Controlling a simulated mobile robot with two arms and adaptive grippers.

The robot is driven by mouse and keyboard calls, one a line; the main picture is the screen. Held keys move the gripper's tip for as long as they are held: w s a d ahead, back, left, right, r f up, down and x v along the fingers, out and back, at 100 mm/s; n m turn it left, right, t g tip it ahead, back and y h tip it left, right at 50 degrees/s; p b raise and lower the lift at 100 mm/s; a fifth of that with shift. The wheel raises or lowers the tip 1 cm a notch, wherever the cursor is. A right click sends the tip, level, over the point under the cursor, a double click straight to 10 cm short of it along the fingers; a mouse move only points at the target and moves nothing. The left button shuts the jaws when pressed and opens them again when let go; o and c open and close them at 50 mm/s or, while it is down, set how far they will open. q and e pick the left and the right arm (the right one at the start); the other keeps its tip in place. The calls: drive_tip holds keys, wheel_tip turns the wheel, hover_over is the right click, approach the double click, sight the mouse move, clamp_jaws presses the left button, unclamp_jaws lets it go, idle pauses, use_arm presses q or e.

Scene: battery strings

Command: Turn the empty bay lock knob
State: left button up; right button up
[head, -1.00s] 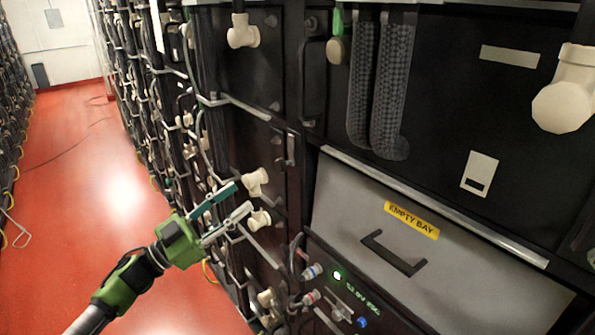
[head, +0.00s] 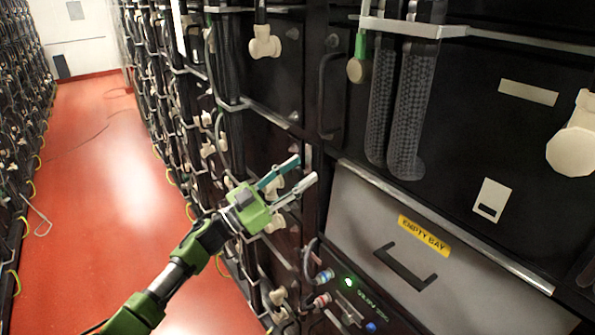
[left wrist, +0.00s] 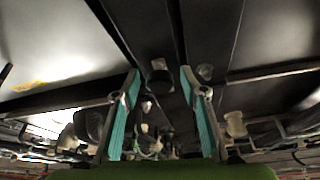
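The empty bay is a grey panel (head: 350,215) with a yellow EMPTY BAY label (head: 424,236) and a dark handle (head: 404,267). My left gripper (head: 305,169) is at the left of the panel, its two fingers apart and pointing toward the rack front. In the left wrist view the open fingers (left wrist: 160,72) frame a small dark round knob (left wrist: 160,77), which seems to stand ahead of the fingertips, not touching them. I cannot tell for sure whether it is the bay's lock knob; the gripper may hide it in the head view. My right gripper is out of view.
Below the panel is a control strip with a green light (head: 348,282) and coloured connectors. Pale fittings (head: 264,42) and cables crowd the rack to the left. Two braided hoses (head: 410,110) hang above the panel.

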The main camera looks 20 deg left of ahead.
use_arm(q)
drive_tip(key=c, duration=1.1)
drive_tip(key=shift+c, duration=0.2)
